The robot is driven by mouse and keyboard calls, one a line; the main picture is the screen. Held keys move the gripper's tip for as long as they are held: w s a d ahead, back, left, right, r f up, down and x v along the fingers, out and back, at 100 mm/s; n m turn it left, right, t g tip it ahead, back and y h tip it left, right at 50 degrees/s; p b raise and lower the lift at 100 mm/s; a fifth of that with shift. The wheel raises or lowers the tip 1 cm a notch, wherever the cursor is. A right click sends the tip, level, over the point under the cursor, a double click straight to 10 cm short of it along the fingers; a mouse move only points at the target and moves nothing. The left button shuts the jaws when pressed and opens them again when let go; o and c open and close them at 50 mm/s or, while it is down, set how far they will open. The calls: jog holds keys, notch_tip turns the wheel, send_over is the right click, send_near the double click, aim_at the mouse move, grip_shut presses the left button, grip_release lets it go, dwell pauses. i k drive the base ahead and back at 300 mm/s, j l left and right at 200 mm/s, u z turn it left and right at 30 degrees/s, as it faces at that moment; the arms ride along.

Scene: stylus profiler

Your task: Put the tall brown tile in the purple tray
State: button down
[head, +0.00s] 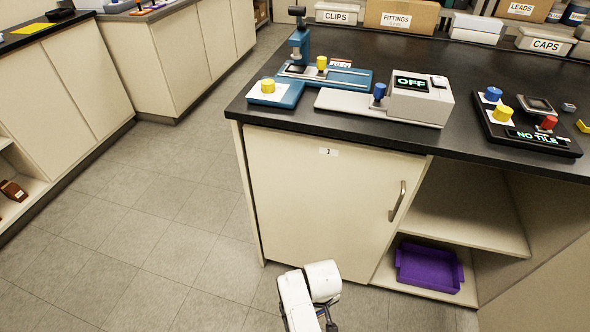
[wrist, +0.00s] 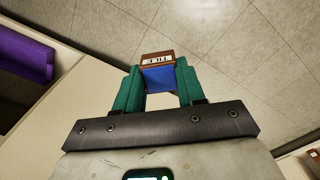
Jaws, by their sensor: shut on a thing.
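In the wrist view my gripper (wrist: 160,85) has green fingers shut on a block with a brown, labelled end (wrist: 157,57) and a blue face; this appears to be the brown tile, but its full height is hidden. The purple tray (head: 428,268) sits on the bottom shelf of the open bay under the dark counter, right of the cabinet door. It also shows at the upper left of the wrist view (wrist: 22,45), apart from the held block. In the head view part of my arm shows at the bottom centre; the held block is not visible there.
A middle shelf (head: 460,222) lies above the tray. The closed cabinet door (head: 320,190) with a handle (head: 397,201) stands left of the bay. Instruments stand on the counter. The floor (head: 170,225) left of the cabinet is clear. Brown items (head: 13,190) lie on a shelf at far left.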

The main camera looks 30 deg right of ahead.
aim_at(413, 275)
jog(key=k+l+z, duration=0.15)
jog(key=z, duration=0.15)
jog(key=k+l+z, duration=0.1)
jog(key=l+z, duration=0.3)
jog(key=l, duration=0.9)
jog(key=l+u, duration=0.35)
jog(key=k+l, duration=0.05)
jog(key=l, duration=0.05)
